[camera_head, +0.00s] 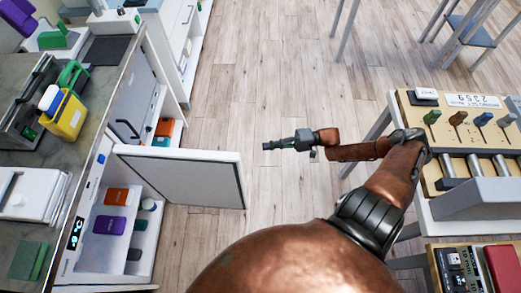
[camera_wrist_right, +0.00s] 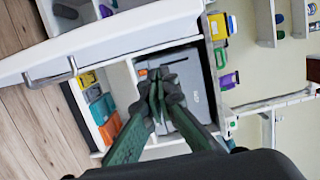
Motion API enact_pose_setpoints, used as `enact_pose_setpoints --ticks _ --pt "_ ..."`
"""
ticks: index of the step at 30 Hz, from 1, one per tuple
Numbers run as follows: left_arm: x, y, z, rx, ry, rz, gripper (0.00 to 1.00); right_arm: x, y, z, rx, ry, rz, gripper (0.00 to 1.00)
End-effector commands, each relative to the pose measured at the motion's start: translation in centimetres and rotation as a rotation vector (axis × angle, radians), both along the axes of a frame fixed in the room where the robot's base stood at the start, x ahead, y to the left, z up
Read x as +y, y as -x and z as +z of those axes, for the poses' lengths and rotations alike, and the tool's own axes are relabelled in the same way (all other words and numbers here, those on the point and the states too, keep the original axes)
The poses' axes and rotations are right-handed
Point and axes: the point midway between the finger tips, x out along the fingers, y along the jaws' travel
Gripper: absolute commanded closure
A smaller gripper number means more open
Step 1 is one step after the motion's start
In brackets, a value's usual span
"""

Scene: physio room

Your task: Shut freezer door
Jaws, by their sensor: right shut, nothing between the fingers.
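The freezer door (camera_head: 228,158) stands wide open in the head view, a white-framed slab with a grey inner panel jutting right from the cabinet. The freezer compartment (camera_head: 146,248) below it is open and holds an orange box (camera_head: 117,196), a purple box (camera_head: 109,226) and other small items. My right gripper (camera_head: 268,146) is shut and empty, right of the door's free edge and apart from it, pointing left. My left gripper is not in view.
A counter (camera_head: 75,165) with a yellow container (camera_head: 62,115) runs along the left. A rack table with coloured handles (camera_head: 432,117) stands at the right, close to my right arm. The wooden floor (camera_head: 265,60) between them is clear.

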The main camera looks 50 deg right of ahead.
Motion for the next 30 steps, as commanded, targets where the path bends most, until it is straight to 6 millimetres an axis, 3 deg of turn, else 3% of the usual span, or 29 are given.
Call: enact_pose_setpoints --ticks 12,21,30 --pt "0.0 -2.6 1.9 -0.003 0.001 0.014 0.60 6.7 -5.2 -0.2 -0.002 0.000 -0.001 1.00" --pt "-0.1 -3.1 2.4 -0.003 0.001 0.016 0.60 9.5 -3.1 -0.1 -0.002 0.003 0.000 1.00" --pt "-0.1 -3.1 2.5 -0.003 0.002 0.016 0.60 9.9 -2.9 -0.1 -0.002 0.004 -0.001 1.00"
